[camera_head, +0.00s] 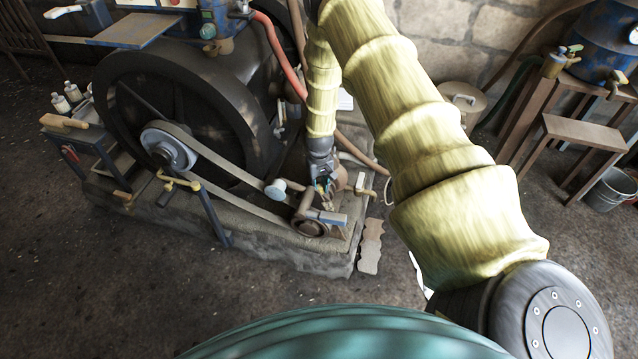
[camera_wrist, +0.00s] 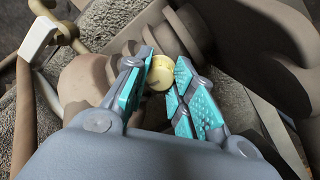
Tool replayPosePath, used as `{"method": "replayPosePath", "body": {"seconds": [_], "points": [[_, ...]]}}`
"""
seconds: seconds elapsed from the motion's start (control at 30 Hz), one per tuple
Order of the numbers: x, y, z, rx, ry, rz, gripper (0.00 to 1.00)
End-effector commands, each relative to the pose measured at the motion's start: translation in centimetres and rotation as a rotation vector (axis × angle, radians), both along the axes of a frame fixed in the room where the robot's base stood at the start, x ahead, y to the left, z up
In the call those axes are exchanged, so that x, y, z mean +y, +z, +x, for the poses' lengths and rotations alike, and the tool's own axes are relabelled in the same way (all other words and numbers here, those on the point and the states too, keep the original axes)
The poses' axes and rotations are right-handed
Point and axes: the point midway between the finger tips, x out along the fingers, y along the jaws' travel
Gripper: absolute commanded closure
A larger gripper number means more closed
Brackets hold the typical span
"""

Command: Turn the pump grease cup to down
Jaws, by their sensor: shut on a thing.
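The pump grease cup (camera_wrist: 160,74) is a small, round, pale brass cap. In the wrist view it sits between the tips of the two teal-padded fingers of my gripper (camera_wrist: 164,62), which are shut on it. Part of its rim is hidden by the fingers. In the head view my gripper (camera_head: 325,187) reaches down at the pump beside the small pulley (camera_head: 310,228). The cup is too small and covered there to make out its angle clearly. In the wrist view the rounded tan pump body (camera_wrist: 85,82) lies just left of the cup.
A large dark flywheel (camera_head: 180,100) and a flat belt (camera_head: 235,180) stand left of my gripper. A red hose (camera_head: 278,60) runs close behind my arm. A stone plinth (camera_head: 290,255) lies below. A brown stool (camera_head: 580,132) stands at the right; floor in front is open.

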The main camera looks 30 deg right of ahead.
Motion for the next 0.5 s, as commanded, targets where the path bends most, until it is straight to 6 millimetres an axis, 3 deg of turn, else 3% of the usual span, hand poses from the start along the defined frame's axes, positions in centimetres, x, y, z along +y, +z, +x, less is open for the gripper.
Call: {"method": "replayPosePath", "body": {"seconds": [0.5], "points": [[-0.10,0.02,-0.28,0.005,-0.489,-0.002,1.00]]}}
